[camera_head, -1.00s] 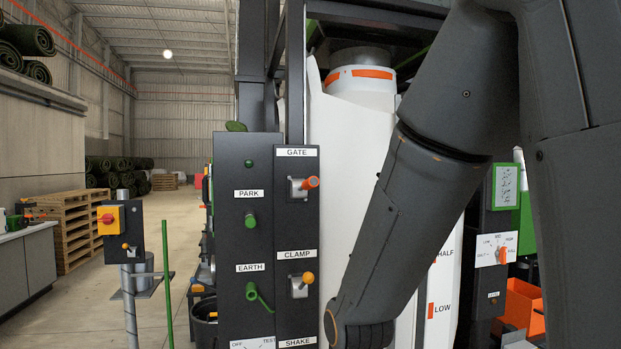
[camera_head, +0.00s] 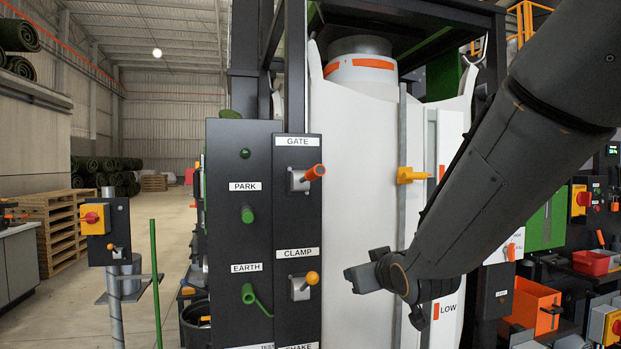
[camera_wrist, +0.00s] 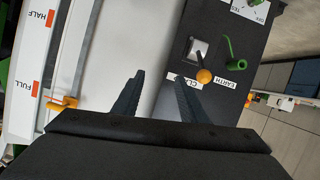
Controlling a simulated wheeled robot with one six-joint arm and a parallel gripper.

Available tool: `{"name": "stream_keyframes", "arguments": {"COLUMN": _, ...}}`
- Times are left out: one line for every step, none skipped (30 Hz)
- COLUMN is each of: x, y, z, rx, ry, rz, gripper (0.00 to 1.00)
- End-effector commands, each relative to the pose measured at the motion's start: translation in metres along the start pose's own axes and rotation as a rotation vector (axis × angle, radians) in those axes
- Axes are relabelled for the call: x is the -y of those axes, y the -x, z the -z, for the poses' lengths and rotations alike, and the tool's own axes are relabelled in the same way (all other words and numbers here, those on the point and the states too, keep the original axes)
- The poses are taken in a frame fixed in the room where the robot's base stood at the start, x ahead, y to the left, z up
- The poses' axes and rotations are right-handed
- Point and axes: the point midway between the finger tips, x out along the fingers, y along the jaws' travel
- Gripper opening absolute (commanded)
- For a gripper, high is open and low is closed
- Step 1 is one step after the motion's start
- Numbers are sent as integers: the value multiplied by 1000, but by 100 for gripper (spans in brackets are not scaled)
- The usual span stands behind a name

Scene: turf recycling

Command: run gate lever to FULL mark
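The gate lever (camera_head: 315,172) has an orange-red handle under the GATE label on the dark panel (camera_head: 297,215). It points out to the right. In the wrist view I cannot see it. A white bag or hopper stands right of the panel with a scale of orange marks. A yellow pointer (camera_head: 410,175) sits high on it, and in the wrist view it (camera_wrist: 62,102) lies beside the orange FULL mark (camera_wrist: 36,88). My gripper (camera_head: 366,270) is in front of the white face, right of and below the lever. In the wrist view its fingers (camera_wrist: 158,95) are apart and empty.
The clamp lever (camera_head: 311,278) with a yellow-orange knob sits below the gate lever. Red-orange bins (camera_head: 530,305) and equipment stand at right.

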Motion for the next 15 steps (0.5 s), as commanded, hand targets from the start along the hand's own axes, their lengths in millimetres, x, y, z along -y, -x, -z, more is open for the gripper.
{"name": "stream_keyframes", "arguments": {"x": 8, "y": -5, "z": 41, "rx": -138, "ry": 31, "rz": 14, "gripper": 39}}
{"name": "stream_keyframes", "arguments": {"x": 12, "y": -5, "z": 65, "rx": -218, "ry": 49, "rz": 21, "gripper": 39}}
{"name": "stream_keyframes", "arguments": {"x": 18, "y": -2, "z": 95, "rx": -319, "ry": 69, "rz": 32, "gripper": 39}}
{"name": "stream_keyframes", "arguments": {"x": 23, "y": 2, "z": 116, "rx": -389, "ry": 82, "rz": 41, "gripper": 39}}
{"name": "stream_keyframes", "arguments": {"x": 27, "y": 7, "z": 133, "rx": -450, "ry": 94, "rz": 48, "gripper": 39}}
{"name": "stream_keyframes", "arguments": {"x": 32, "y": 13, "z": 154, "rx": -524, "ry": 106, "rz": 56, "gripper": 39}}
{"name": "stream_keyframes", "arguments": {"x": 36, "y": 18, "z": 166, "rx": -572, "ry": 115, "rz": 63, "gripper": 39}}
{"name": "stream_keyframes", "arguments": {"x": 39, "y": 23, "z": 177, "rx": -612, "ry": 121, "rz": 68, "gripper": 39}}
{"name": "stream_keyframes", "arguments": {"x": 42, "y": 29, "z": 189, "rx": -658, "ry": 128, "rz": 74, "gripper": 39}}
{"name": "stream_keyframes", "arguments": {"x": 44, "y": 33, "z": 196, "rx": -686, "ry": 132, "rz": 78, "gripper": 39}}
{"name": "stream_keyframes", "arguments": {"x": 46, "y": 36, "z": 202, "rx": -709, "ry": 136, "rz": 81, "gripper": 39}}
{"name": "stream_keyframes", "arguments": {"x": 48, "y": 39, "z": 208, "rx": -732, "ry": 140, "rz": 84, "gripper": 39}}
{"name": "stream_keyframes", "arguments": {"x": 49, "y": 41, "z": 211, "rx": -745, "ry": 142, "rz": 86, "gripper": 39}}
{"name": "stream_keyframes", "arguments": {"x": 50, "y": 42, "z": 214, "rx": -755, "ry": 143, "rz": 88, "gripper": 39}}
{"name": "stream_keyframes", "arguments": {"x": 51, "y": 42, "z": 217, "rx": -762, "ry": 144, "rz": 89, "gripper": 39}}
